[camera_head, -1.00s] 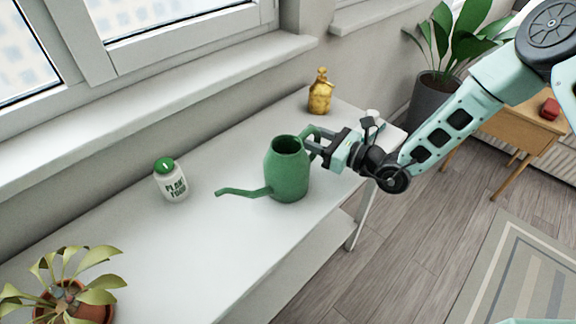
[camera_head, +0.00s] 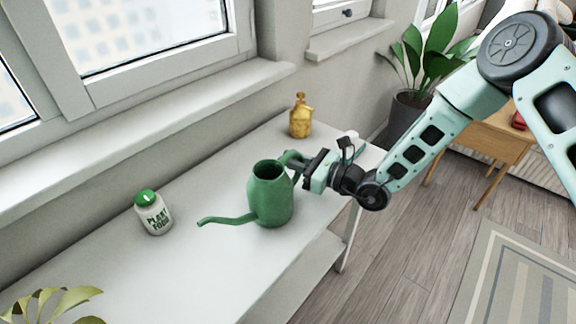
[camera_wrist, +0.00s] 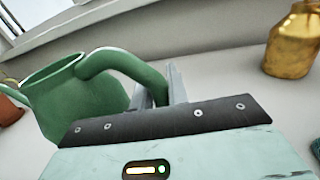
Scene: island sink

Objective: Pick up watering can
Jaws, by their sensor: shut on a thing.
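The green watering can (camera_head: 268,196) is upright at the white table, its spout pointing left and its handle toward my arm. My gripper (camera_head: 297,170) is at the handle on the can's right side and is shut on it. In the wrist view the can (camera_wrist: 75,100) is at the left, and its handle curves down between my gripper's fingers (camera_wrist: 160,88). My gripper's own body hides the lower end of the handle. I cannot tell whether the can's base touches the table.
A plant food jar (camera_head: 154,213) stands to the left on the white table (camera_head: 190,275). A gold bottle (camera_head: 300,117) stands behind the gripper, near the wall. A potted plant's leaves (camera_head: 55,302) show at the lower left. The window sill (camera_head: 150,130) runs behind the table.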

